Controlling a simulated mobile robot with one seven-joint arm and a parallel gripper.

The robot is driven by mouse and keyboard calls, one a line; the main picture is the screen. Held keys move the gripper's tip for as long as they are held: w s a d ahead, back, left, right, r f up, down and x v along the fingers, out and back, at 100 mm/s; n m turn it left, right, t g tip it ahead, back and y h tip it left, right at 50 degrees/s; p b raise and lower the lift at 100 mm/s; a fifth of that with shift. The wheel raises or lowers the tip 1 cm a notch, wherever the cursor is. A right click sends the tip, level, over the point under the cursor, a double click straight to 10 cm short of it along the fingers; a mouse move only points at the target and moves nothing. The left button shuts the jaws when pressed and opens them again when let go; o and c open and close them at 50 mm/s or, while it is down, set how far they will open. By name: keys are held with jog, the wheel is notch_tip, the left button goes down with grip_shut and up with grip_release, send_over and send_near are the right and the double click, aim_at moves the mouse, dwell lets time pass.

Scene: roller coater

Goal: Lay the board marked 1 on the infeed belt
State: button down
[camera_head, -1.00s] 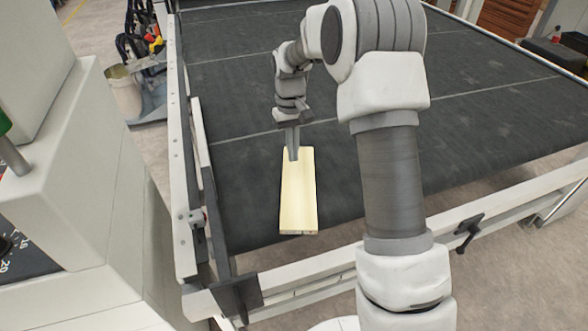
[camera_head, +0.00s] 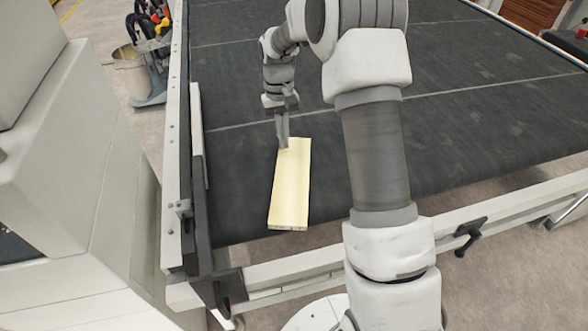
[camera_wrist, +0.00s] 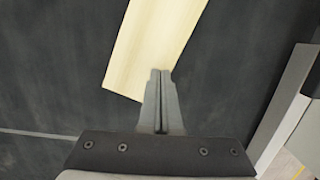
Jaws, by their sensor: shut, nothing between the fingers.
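A pale wooden board (camera_head: 290,190) lies flat on the dark infeed belt (camera_head: 400,120), near its front left corner. No number can be read on its top from here. My gripper (camera_head: 283,147) is at the far end of the board, pointing down, with its fingers closed together and nothing between them. In the wrist view the board (camera_wrist: 155,45) runs away from the closed fingertips (camera_wrist: 160,72), which overlap its near edge in the picture. I cannot tell whether the tips touch the board.
A light metal side rail (camera_head: 172,190) runs along the belt's left edge, beside a pale machine housing (camera_head: 80,180). A front rail (camera_head: 500,222) with a black clamp handle (camera_head: 470,233) crosses below the belt. The belt to the right and behind is bare.

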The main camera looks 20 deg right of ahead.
aim_at(295, 181)
jog(key=s, duration=0.7)
jog(key=s+f, duration=0.1)
jog(key=s, duration=0.2)
jog(key=shift+s, duration=0.2)
jog(key=shift+w+f, duration=0.1)
jog(key=shift+f, duration=0.15)
jog(key=shift+f, duration=0.15)
jog(key=w+p, duration=0.4)
jog(key=w, duration=1.7)
jog(key=shift+w, duration=0.25)
jog(key=shift+w+p, duration=0.55)
jog(key=shift+w, duration=0.5)
